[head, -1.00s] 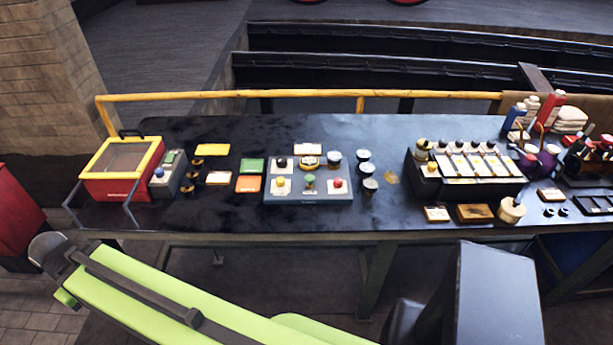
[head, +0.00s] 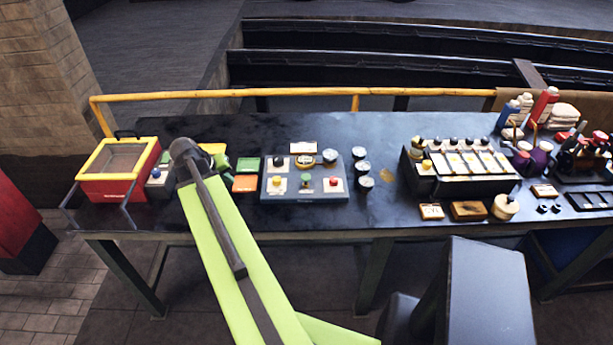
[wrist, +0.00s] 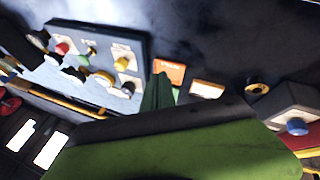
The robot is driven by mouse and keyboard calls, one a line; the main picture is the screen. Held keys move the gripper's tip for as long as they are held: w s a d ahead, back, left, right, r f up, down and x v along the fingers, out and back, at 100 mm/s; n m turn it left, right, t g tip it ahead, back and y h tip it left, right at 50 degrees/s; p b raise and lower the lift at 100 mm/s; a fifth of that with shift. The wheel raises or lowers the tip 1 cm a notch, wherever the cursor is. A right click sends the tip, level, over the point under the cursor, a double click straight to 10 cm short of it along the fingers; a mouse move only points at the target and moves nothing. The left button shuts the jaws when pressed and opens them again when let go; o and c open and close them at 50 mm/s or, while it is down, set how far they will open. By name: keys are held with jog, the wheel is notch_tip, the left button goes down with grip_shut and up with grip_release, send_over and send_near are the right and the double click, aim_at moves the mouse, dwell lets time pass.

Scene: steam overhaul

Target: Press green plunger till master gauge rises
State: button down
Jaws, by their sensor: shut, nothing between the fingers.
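The green plunger (head: 305,180) stands on the grey-blue panel (head: 322,196), between a yellow knob (head: 279,181) and a red knob (head: 333,181). It also shows in the wrist view (wrist: 89,51). Round gauges sit on the panel's back part, one with a yellow rim (head: 305,161) and one at the back right corner (head: 330,155). I cannot tell which is the master gauge, and the dials are too small to read. My gripper (head: 223,162) is shut and empty, left of the panel, apart from the plunger. Its green fingers show in the wrist view (wrist: 160,90).
A green card (head: 248,164) and an orange card (head: 246,184) lie between my gripper and the panel. A red, yellow-rimmed box (head: 107,190) stands at the left. Loose gauges (head: 364,168) stand right of the panel. A black rack (head: 460,184) is farther right.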

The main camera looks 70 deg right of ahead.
jog(key=s+d+r+m+g+h, duration=0.1)
jog(key=s+d+r+m, duration=0.1)
jog(key=s+d, duration=0.7)
notch_tip(320, 180, up, 2)
jog(key=r+m+g+h, duration=0.1)
jog(key=m+g, duration=0.1)
send_over(304, 177)
jog(key=shift+a+f, duration=0.1)
jog(key=shift+f, duration=0.15)
notch_tip(304, 177, down, 9)
jog(key=b, duration=0.8)
dwell(0.4)
jog(key=shift+f+b, duration=0.35)
jog(key=shift+b, duration=0.2)
